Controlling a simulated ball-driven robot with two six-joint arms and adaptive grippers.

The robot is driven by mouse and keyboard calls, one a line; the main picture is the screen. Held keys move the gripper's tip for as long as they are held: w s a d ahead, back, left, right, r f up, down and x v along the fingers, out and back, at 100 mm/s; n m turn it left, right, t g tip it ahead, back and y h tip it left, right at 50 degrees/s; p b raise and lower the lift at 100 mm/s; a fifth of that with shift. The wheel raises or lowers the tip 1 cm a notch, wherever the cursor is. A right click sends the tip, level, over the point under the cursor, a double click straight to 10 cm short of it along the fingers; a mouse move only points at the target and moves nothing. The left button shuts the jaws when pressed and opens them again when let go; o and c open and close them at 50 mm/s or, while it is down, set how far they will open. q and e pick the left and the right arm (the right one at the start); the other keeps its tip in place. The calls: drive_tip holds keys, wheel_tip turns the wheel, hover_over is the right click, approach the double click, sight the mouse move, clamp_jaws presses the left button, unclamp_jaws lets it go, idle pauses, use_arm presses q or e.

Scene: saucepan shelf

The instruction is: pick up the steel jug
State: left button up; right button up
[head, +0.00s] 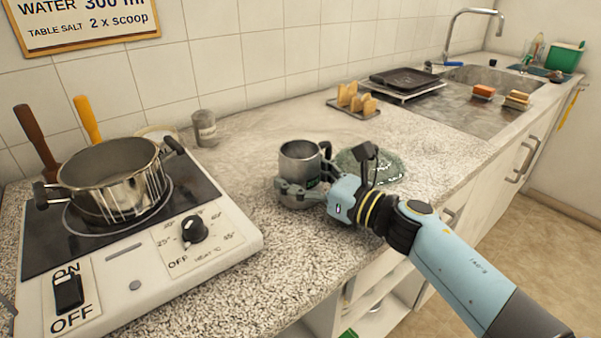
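The steel jug (300,158) is upright on the granite counter, to the right of the hotplate, with its open top facing up. My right gripper (299,187), on a pale blue arm from the lower right, is at the jug's lower part. Grey finger parts show across and beside the jug's lower front, overlapping it in this view. The far side of the jug is hidden, so I cannot tell whether the fingers press on it. My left gripper is not in view.
A steel pot (112,180) stands on the hotplate (225,238) at left. A small grey container (204,128) stands behind it. A toast rack (352,104) and sink (440,105) are farther back. The counter's front edge is close.

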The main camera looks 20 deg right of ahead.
sight(300, 155)
drive_tip(key=shift+r, duration=0.25)
drive_tip(key=shift+r+p, duration=0.4)
drive_tip(key=shift+r, duration=0.45)
wheel_tip(300, 155, up, 2)
drive_tip(key=shift+p, duration=0.3)
drive_tip(key=s+d+r, duration=0.1)
drive_tip(key=d+r, duration=0.2)
drive_tip(key=d, duration=0.2)
drive_tip(key=s+d+r+b, duration=0.1)
drive_tip(key=d+r, duration=0.2)
drive_tip(key=d, duration=0.3)
drive_tip(key=shift+d+r, duration=0.2)
drive_tip(key=shift+r, duration=0.2)
drive_tip(key=shift+s, duration=0.1)
